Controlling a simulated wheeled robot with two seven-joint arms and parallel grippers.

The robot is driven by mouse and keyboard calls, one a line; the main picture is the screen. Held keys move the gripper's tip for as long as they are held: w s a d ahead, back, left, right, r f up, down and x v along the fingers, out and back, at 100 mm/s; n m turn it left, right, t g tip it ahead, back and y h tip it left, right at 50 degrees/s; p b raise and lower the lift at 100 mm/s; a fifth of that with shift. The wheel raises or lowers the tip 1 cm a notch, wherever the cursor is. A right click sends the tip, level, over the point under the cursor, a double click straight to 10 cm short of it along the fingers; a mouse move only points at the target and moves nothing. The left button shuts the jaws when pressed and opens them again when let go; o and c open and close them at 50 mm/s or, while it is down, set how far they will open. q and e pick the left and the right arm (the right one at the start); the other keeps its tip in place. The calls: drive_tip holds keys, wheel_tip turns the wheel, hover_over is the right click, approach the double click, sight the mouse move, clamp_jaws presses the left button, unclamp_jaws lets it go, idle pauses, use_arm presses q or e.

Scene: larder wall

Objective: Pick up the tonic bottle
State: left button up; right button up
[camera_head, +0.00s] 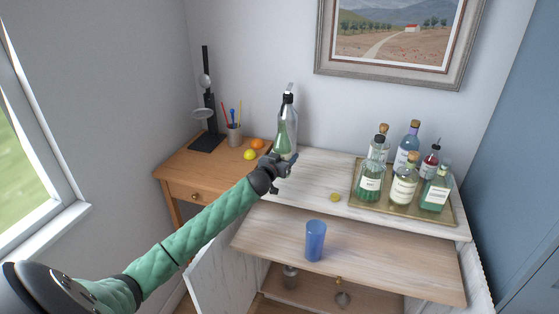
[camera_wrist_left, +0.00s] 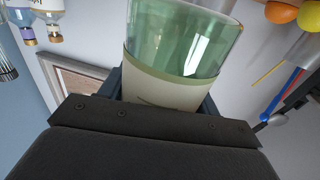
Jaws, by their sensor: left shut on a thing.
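The tonic bottle (camera_head: 284,143) is green glass with a pale label; its lettering is too small to read. In the head view it shows at the back left of the white cabinet top, overlapping a clear shape with a dark cap. My left gripper (camera_head: 275,170) is shut on it from the front. In the left wrist view the green glass and cream label of the tonic bottle (camera_wrist_left: 182,45) fill the space between the jaws of my left gripper (camera_wrist_left: 165,95). I cannot tell whether its base touches the surface. My right gripper is out of view.
A brass tray (camera_head: 452,213) with several bottles stands at the right of the cabinet top. A blue tumbler (camera_head: 315,240) stands on the lower pull-out board.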

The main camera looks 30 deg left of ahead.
use_arm(q)
drive_tip(key=shift+w+d+r+b, duration=0.1)
drive_tip(key=shift+d+r+b, duration=0.1)
drive_tip(key=shift+d+r, duration=0.3)
drive_tip(key=shift+w+d+r+b, duration=0.1)
drive_tip(key=shift+d+r+b, duration=0.15)
drive_tip(key=shift+d, duration=0.3)
drive_tip(key=d+r+b, duration=0.2)
drive_tip(key=d+r, duration=0.1)
drive_tip(key=d, duration=0.2)
drive_tip(key=shift+w+d+r, duration=0.2)
drive_tip(key=shift+w+d, duration=0.05)
drive_tip(key=shift+w, duration=0.1)
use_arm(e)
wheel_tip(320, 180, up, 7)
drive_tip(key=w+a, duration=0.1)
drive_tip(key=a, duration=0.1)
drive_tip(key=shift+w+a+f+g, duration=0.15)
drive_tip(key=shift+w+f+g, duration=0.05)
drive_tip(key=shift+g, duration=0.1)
